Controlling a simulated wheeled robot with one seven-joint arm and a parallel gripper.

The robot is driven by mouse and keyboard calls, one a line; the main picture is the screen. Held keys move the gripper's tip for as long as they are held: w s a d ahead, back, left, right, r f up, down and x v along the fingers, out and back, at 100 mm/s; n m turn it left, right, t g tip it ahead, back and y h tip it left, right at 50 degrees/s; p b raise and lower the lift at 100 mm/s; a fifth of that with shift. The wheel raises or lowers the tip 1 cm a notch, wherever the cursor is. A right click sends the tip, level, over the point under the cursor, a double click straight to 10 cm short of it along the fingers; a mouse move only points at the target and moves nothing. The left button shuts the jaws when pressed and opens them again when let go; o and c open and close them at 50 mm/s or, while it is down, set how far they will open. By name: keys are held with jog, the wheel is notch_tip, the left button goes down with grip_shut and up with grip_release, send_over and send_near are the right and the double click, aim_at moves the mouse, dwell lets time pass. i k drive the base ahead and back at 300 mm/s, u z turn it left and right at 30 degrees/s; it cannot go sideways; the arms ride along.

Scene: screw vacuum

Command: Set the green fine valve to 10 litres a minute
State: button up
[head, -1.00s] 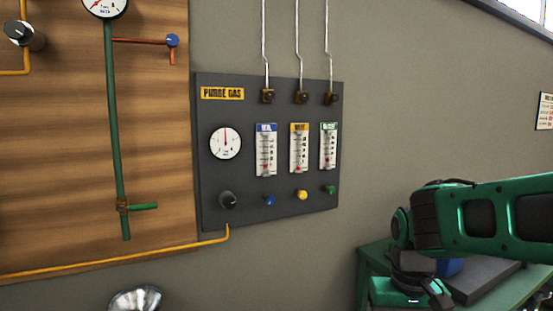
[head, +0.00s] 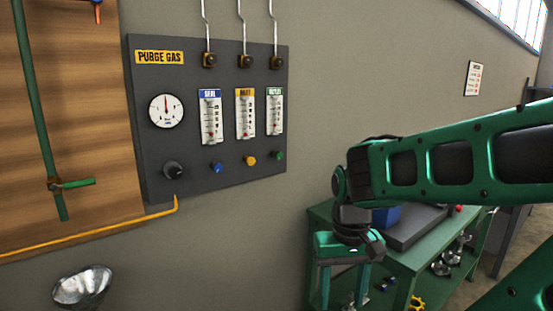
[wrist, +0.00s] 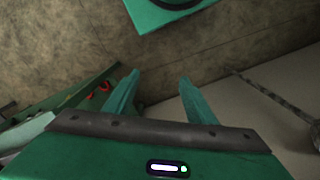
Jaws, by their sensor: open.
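The green fine valve (head: 278,155) is a small green knob at the lower right of the dark purge gas panel (head: 215,185), in the head view. Its flowmeter (head: 274,112) with a green label is right above it, its scale too small to read. My gripper (head: 342,290) hangs pointing down, right of and below the panel, well apart from the valve. The wrist view shows its two green fingers (wrist: 158,82) spread, with nothing between them. The wrist view does not show the panel.
Blue (head: 217,167) and yellow (head: 250,160) knobs sit left of the green one, with a black knob (head: 174,170) further left. A green bench (head: 410,262) with parts stands right, behind my gripper. A metal bowl (head: 82,287) is at lower left.

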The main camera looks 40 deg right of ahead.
aim_at(279, 154)
jog(key=u, duration=1.75)
jog(key=k, duration=1.6)
jog(key=z, duration=1.65)
jog(key=i, duration=0.55)
jog(key=z, duration=0.2)
